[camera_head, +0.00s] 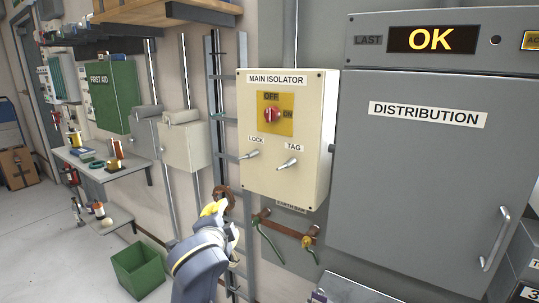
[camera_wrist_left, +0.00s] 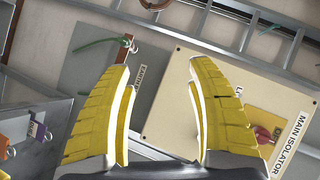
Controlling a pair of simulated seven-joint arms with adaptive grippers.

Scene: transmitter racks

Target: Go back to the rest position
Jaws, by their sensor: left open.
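My left gripper (camera_head: 213,208) stands low in front of the wall, left of and below the cream main isolator box (camera_head: 283,180). In the left wrist view my left gripper (camera_wrist_left: 158,68) has its yellow fingers spread wide with nothing between them. The box also shows there (camera_wrist_left: 185,105), tilted and behind the right finger. Its red knob (camera_head: 271,114) sits on a yellow plate between an OFF and an ON mark. Two small levers, under LOCK (camera_head: 249,155) and TAG (camera_head: 288,164), stick out below it. My right gripper is in neither view.
A copper earth bar (camera_head: 280,226) with green leads hangs under the box, right of the gripper. A grey distribution cabinet (camera_head: 420,170) stands at right, under a lit OK display (camera_head: 432,40). A ladder-like rack (camera_head: 214,75) runs up the wall. A green bin (camera_head: 138,270) stands on the floor.

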